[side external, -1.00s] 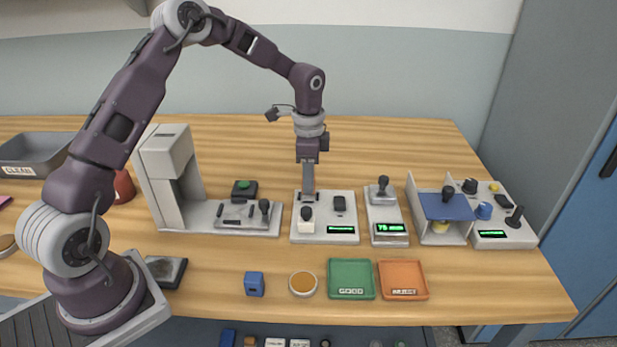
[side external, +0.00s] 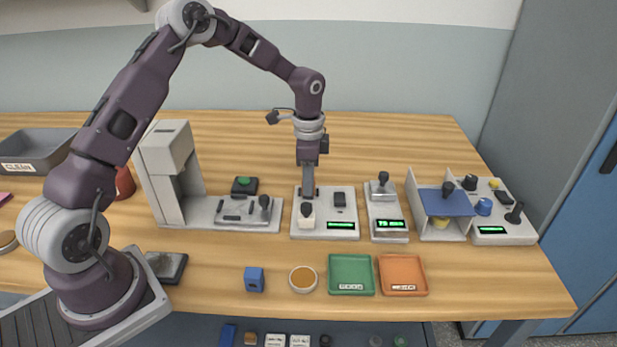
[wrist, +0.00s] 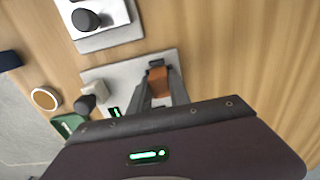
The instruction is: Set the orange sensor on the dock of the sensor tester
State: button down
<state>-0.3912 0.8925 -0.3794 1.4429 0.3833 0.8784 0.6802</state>
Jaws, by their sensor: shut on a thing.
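The orange sensor (wrist: 161,82) sits between the two fingers of my gripper (wrist: 160,88) in the wrist view. My gripper (side external: 308,185) is shut on it and points straight down over the rear left of a pale grey unit (side external: 345,216), apparently the sensor tester. This unit carries a white block with a black knob (side external: 307,213), a dark part (side external: 339,200) and a green display (side external: 340,226). Dark pieces flank my fingertips there, probably the dock. I cannot tell whether the sensor touches it. The sensor is hidden in the side view.
A small unit with a black knob and display (side external: 388,224) stands just right of the tester. A plate with a tall column (side external: 166,180) stands left. A blue-topped stand (side external: 446,203) is further right. Green (side external: 351,273) and orange trays (side external: 402,274) lie in front.

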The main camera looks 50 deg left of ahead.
dwell(0.4)
jog(key=c, duration=1.1)
grip_release()
jog(key=shift+c, duration=0.2)
jog(key=shift+r, duration=0.35)
notch_tip(320, 180, up, 6)
jog(key=shift+r, duration=0.1)
jog(key=s+d+r+n+t+y, duration=0.1)
jog(key=s+d+r+n+t, duration=0.3)
jog(key=s+r, duration=0.9)
jog(key=s+d+r+n, duration=0.1)
jog(key=s+d+n, duration=0.1)
jog(key=s, duration=0.7)
jog(key=s+d+r+n+t+h, duration=0.1)
jog(key=s+d+n, duration=0.1)
jog(key=s, duration=0.7)
jog(key=shift+s+d+n+t, duration=0.15)
jog(key=shift+d+n+t, duration=0.15)
jog(key=shift+n, duration=0.2)
